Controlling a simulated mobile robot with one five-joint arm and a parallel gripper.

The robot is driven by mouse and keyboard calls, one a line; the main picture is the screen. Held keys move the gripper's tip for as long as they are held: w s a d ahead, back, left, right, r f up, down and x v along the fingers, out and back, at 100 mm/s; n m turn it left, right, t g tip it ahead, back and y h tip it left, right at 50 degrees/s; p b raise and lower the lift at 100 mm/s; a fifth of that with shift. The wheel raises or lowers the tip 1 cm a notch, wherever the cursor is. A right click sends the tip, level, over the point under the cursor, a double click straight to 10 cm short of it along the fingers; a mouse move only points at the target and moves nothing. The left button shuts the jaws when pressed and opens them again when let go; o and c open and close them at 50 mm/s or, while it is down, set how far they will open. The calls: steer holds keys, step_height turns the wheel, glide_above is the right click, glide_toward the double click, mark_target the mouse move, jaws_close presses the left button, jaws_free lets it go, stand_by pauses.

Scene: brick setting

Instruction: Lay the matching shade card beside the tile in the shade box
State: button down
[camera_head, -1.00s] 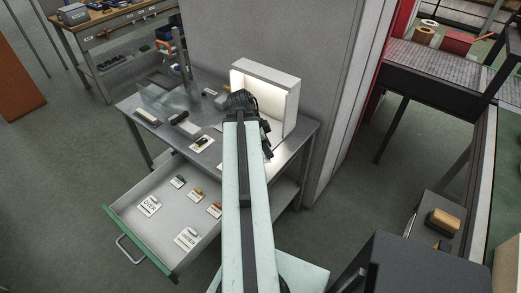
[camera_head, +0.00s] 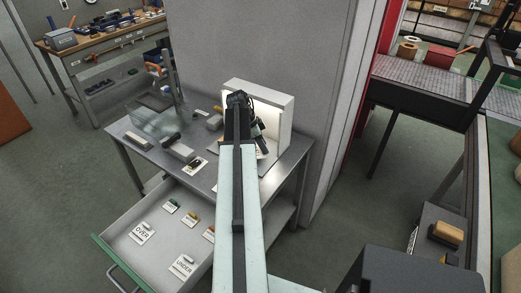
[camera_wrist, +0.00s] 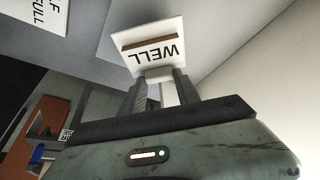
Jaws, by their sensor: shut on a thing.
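The shade box (camera_head: 284,109) is a pale, lit, open-fronted box at the back right of the grey metal table. My gripper (camera_head: 261,143) is inside or just in front of its opening. In the wrist view my gripper (camera_wrist: 162,84) is shut on a white card (camera_wrist: 175,31) with a brown strip and the word WELL, upside down in the picture. The card is tilted. My arm hides much of the box's inside, and I cannot make out the tile.
The table (camera_head: 217,180) also bears a card (camera_head: 196,165) and several small items. An open drawer (camera_head: 162,249) below holds several cards, among them OVER (camera_head: 141,233) and UNDER (camera_head: 183,268). The wrist view shows part of another card reading FULL (camera_wrist: 45,15). A wall stands behind.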

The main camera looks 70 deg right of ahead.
steer(key=shift+w+d, duration=0.15)
steer(key=shift+d, duration=0.25)
step_height(320, 180, down, 4)
steer(key=b, duration=0.4)
steer(key=shift+w+r, duration=0.15)
steer(key=shift+r, duration=0.05)
steer(key=shift+f, duration=0.2)
steer(key=c, duration=0.9)
jaws_free()
